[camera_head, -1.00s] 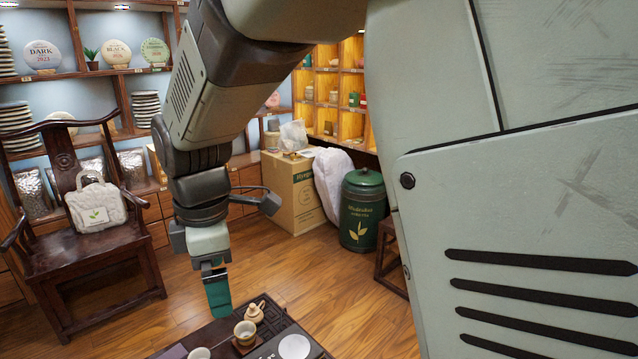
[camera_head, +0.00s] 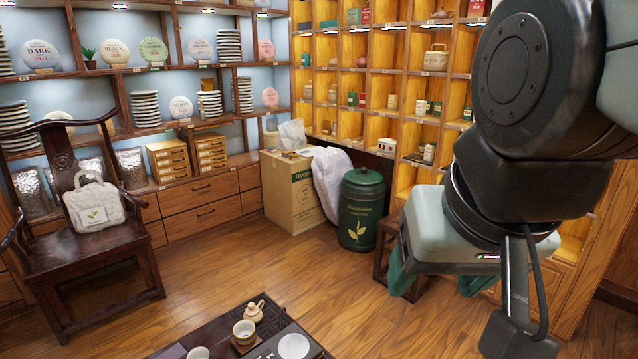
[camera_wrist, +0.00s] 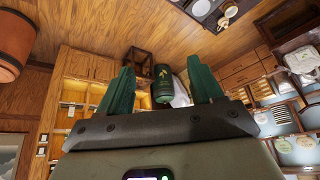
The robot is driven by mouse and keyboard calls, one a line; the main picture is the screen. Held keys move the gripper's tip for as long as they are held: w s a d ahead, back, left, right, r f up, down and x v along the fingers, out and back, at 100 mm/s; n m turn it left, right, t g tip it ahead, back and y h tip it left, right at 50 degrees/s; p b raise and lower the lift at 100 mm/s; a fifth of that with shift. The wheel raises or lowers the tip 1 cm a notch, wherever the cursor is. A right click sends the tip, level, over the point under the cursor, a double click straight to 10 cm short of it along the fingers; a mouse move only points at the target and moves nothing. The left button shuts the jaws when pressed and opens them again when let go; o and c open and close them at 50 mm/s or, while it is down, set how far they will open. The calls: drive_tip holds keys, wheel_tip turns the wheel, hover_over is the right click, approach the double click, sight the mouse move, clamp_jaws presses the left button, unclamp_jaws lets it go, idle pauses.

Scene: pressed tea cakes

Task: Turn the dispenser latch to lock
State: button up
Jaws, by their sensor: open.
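I cannot make out a dispenser or a latch in either view. My gripper (camera_head: 438,282) hangs at the right of the head view, in front of the shelves and the stool. Its two green fingers are spread apart with nothing between them. In the wrist view my gripper (camera_wrist: 160,72) also shows open and empty, with a distant green canister (camera_wrist: 162,88) seen between the fingers. The same canister (camera_head: 361,208) stands on the floor in the head view, left of my gripper and apart from it.
A low tea table (camera_head: 205,337) with cups and a small pot (camera_head: 254,311) is at the bottom. A dark wooden chair (camera_head: 90,262) stands left. A cardboard box (camera_head: 291,195) and a small stool (camera_head: 387,245) flank the canister. Lit shelves (camera_head: 395,60) line the back. The middle floor is open.

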drive_tip(key=w+a+f, duration=0.1)
drive_tip(key=w+a, duration=0.1)
drive_tip(key=w+a+f+m+g, duration=0.1)
drive_tip(key=w+a, duration=0.1)
drive_tip(key=w, duration=0.1)
drive_tip(key=w+a+f+g+y, duration=0.1)
drive_tip(key=w+a, duration=0.1)
drive_tip(key=shift+w+a+f+m, duration=0.1)
drive_tip(key=shift+w+a+m, duration=0.1)
drive_tip(key=shift+w+m, duration=0.2)
drive_tip(key=c, duration=0.5)
drive_tip(key=w+a+f+m+g+y, duration=0.15)
drive_tip(key=w+a+f, duration=0.25)
drive_tip(key=a+f, duration=0.4)
drive_tip(key=w+a+f+m+g, duration=0.3)
drive_tip(key=a+f, duration=0.5)
drive_tip(key=f, duration=0.1)
drive_tip(key=s+a+f+m, duration=0.1)
drive_tip(key=a+f, duration=0.2)
drive_tip(key=f, duration=0.3)
drive_tip(key=s+a+f+g, duration=0.1)
drive_tip(key=s+a+f, duration=0.1)
drive_tip(key=f, duration=0.5)
drive_tip(key=s+a+f+m+g, duration=0.1)
drive_tip(key=a+f, duration=0.4)
drive_tip(key=f, duration=0.1)
drive_tip(key=shift+s+f+m+y, duration=0.15)
drive_tip(key=shift+f+m+y, duration=0.1)
drive_tip(key=shift+f+m, duration=0.1)
clamp_jaws()
